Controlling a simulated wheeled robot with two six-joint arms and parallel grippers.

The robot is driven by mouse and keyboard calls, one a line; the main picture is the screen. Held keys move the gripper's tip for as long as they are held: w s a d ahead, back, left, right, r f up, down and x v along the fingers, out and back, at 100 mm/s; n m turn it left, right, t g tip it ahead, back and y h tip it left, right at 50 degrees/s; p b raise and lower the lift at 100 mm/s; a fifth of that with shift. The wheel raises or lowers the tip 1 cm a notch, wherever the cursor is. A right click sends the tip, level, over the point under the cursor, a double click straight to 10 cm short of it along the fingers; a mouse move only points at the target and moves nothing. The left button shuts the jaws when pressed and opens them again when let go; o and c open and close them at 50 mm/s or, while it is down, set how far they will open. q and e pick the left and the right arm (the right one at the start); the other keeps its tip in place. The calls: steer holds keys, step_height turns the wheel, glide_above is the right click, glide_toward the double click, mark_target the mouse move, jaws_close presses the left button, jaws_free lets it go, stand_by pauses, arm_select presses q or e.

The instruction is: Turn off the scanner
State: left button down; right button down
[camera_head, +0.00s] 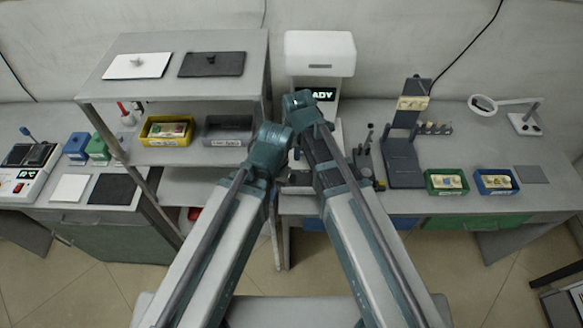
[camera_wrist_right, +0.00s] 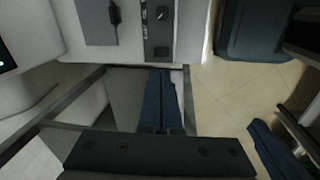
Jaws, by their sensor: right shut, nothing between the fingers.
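The scanner (camera_head: 320,52) is a white upright machine at the back centre, with a lit display (camera_head: 322,95) on its front. My right arm covers part of the display, and "ADY" is readable. I cannot tell for sure that this panel is the scanner's. My right gripper (camera_wrist_right: 161,74) is shut and empty, with its tips just below the panel's edge, near the switch. My left gripper is hidden in the head view.
A grey shelf rack (camera_head: 266,75) with a yellow bin (camera_head: 167,140) stands left of the scanner. Another white device (camera_head: 22,186) sits at far left. A dark stand (camera_head: 403,160), a green bin (camera_head: 447,193) and a blue bin (camera_head: 497,193) are on the right-hand table.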

mark_target(293, 176)
steer(key=shift+w+a+n, duration=0.2)
steer(key=shift+a+n, duration=0.35)
steer(key=shift+n, duration=0.05)
steer(key=shift+f, duration=0.15)
steer(key=f+b, duration=0.4)
steer(key=w+f+b, duration=0.1)
steer(key=f+b, duration=0.4)
steer(key=w+f+b, duration=0.1)
steer(key=f+b, duration=0.3)
steer(key=shift+w+f+b, duration=0.1)
steer(key=shift+f+b, duration=0.1)
steer(key=shift+b, duration=0.15)
